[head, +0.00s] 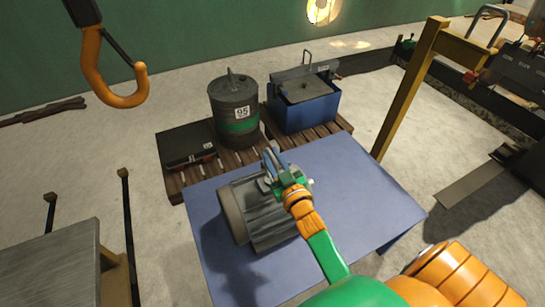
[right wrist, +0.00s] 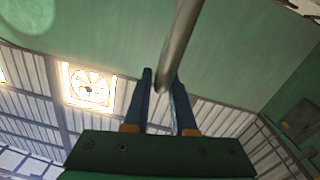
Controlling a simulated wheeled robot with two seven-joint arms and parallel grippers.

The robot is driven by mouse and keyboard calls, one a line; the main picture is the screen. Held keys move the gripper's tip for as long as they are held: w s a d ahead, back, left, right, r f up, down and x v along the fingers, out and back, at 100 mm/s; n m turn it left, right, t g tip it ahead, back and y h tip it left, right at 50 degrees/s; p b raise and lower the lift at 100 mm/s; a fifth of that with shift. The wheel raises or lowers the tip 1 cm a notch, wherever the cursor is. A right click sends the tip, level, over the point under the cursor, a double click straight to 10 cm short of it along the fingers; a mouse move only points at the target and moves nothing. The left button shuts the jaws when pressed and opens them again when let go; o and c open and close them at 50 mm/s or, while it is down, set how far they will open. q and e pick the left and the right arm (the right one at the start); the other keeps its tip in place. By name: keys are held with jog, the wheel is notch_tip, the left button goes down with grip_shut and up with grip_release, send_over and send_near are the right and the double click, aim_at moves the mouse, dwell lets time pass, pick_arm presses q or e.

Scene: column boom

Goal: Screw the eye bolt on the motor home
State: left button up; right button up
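The grey, finned motor (head: 262,220) lies on the blue table top. My right gripper (head: 270,163) is at the top of the motor in the head view, its blue fingers pointing away from me. In the right wrist view its fingers (right wrist: 160,90) stand slightly apart with a grey metal rod between them, which looks like part of the eye bolt (right wrist: 179,40). The fingers appear to close on it. The fingers hide most of the eye bolt in the head view. Whether its thread sits in the motor cannot be seen. My left gripper is not in view.
An orange hook (head: 112,82) hangs at upper left. A pallet (head: 172,186) behind the blue table (head: 350,190) carries a drum (head: 236,104), a black case (head: 187,145) and a blue box (head: 305,108). A yellow post (head: 405,95) stands at right. The table's right side is clear.

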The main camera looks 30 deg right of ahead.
jog(key=shift+o, duration=1.2)
jog(key=s, duration=0.7)
jog(key=shift+s+a, duration=0.1)
jog(key=shift+a, duration=0.3)
